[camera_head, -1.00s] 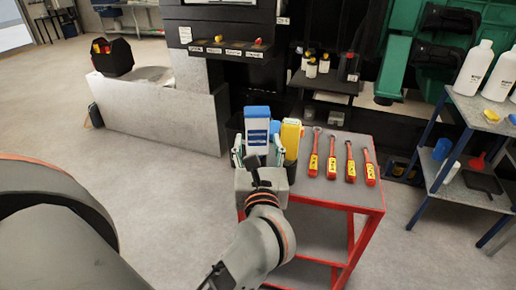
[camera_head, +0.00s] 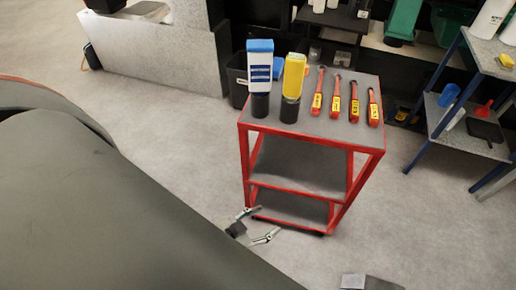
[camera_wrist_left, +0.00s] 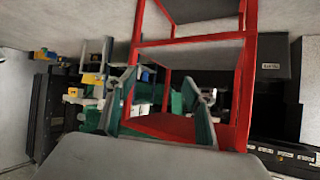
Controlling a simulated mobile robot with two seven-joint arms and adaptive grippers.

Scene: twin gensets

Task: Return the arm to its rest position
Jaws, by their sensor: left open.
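My left gripper (camera_head: 262,224) is low in the head view, in front of the lower part of the red cart (camera_head: 300,181). Its two fingers are spread and nothing is between them. A large dark part of my own arm fills the lower left of the head view. In the left wrist view the open fingers (camera_wrist_left: 163,112) show with the red cart frame (camera_wrist_left: 246,80) beyond them. My right gripper is not in view.
A blue-framed shelf (camera_head: 440,125) stands at right. Grey floor (camera_head: 175,140) is clear left of the cart.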

